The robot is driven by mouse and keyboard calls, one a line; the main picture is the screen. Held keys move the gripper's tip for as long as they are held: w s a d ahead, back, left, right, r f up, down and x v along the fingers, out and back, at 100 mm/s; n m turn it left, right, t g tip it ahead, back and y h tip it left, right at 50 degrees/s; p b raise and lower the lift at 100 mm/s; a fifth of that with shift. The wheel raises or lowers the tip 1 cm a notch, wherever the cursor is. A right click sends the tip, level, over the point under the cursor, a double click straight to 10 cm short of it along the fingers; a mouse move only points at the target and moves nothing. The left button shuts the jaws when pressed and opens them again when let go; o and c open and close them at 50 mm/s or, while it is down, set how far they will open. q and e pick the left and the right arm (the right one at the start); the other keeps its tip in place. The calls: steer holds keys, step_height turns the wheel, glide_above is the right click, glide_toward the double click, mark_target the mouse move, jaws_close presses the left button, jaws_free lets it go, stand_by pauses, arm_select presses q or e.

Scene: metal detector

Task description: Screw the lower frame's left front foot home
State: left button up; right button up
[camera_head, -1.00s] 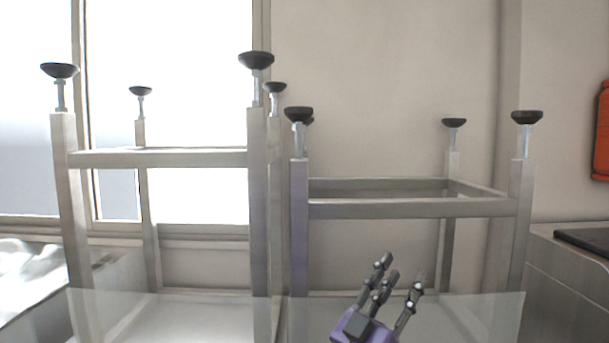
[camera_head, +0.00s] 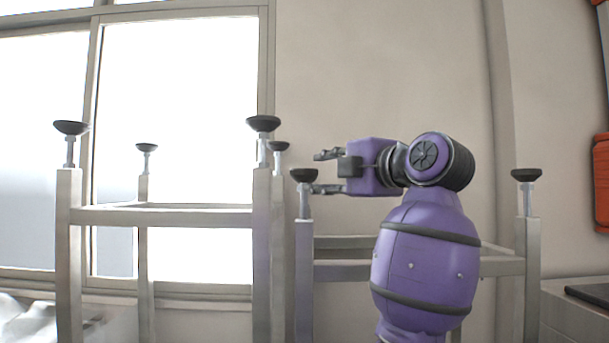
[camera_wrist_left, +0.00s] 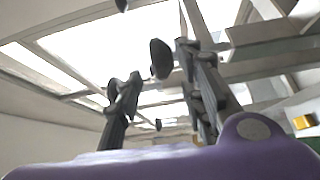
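The lower frame (camera_head: 415,270) stands at the right, grey, with its legs pointing up. Its left front foot (camera_head: 304,175) is a black disc on a metal stem above the leg. My left gripper (camera_head: 327,172) points left, level with this foot. Its fingers are open, one above and one below, with tips close to the foot's right side. I cannot tell whether the lower finger touches it. In the left wrist view, a black foot disc (camera_wrist_left: 160,58) shows in the gap beyond the open fingers (camera_wrist_left: 163,80). My right gripper is not in view.
A taller frame (camera_head: 165,216) with similar black feet stands close on the left; its nearest foot (camera_head: 263,124) is just beyond my fingertips. The lower frame's right front foot (camera_head: 527,174) stands at the right. An orange cylinder (camera_head: 601,180) hangs on the right wall.

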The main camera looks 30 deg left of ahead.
mark_target(304, 179)
arm_select(q)
steer(key=x, duration=0.7)
steer(key=shift+w+a, duration=0.1)
steer(key=shift+a, duration=0.2)
jaws_close()
